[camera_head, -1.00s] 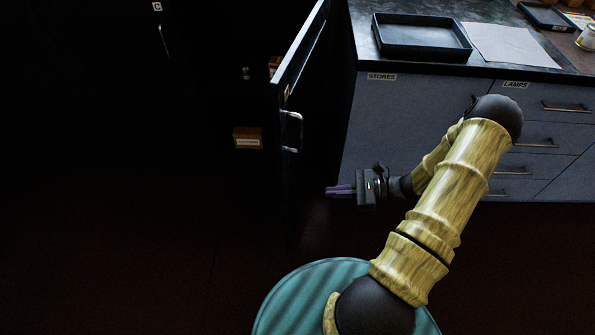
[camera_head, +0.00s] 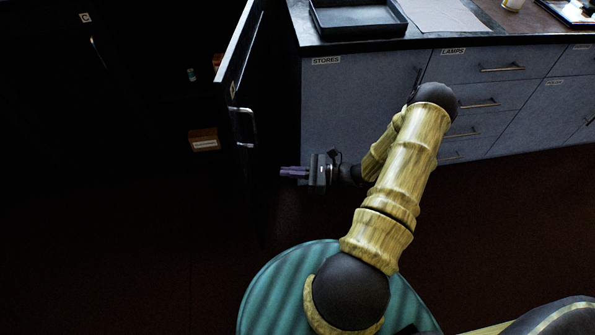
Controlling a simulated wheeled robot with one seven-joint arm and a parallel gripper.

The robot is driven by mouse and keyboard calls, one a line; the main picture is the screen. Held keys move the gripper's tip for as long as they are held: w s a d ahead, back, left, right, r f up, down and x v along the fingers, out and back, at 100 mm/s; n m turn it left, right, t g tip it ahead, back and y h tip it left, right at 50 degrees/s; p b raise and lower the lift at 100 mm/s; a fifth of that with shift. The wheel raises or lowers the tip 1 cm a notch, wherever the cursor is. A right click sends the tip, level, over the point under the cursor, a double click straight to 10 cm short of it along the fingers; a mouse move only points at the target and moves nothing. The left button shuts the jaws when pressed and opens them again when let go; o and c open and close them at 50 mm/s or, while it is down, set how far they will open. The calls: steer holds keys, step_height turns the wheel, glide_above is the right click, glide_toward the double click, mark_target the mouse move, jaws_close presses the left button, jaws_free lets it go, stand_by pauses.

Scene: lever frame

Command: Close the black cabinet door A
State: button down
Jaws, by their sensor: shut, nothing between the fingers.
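The black cabinet door (camera_head: 235,95) stands open in the head view, left of centre, swung out toward me. It has a silver handle (camera_head: 247,126) on its front face and a small label above the handle, too small to read surely. The dark cabinet interior lies to its left. My gripper (camera_head: 284,172) is shut and empty. It points left, to the right of the door and a little lower than the handle. It appears apart from the door, though the depth between them is hard to judge.
Inside the dark cabinet are an orange-brown labelled box (camera_head: 204,139) and a small green item (camera_head: 191,75). Another black door (camera_head: 62,60) with a handle is at far left. Grey drawers (camera_head: 487,64) and a STORES door (camera_head: 350,110) stand behind my arm. A black tray (camera_head: 356,17) lies on the counter.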

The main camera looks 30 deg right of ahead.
mark_target(247, 169)
steer(key=x, duration=0.9)
steer(key=shift+w+a, duration=0.1)
steer(key=shift+a, duration=0.1)
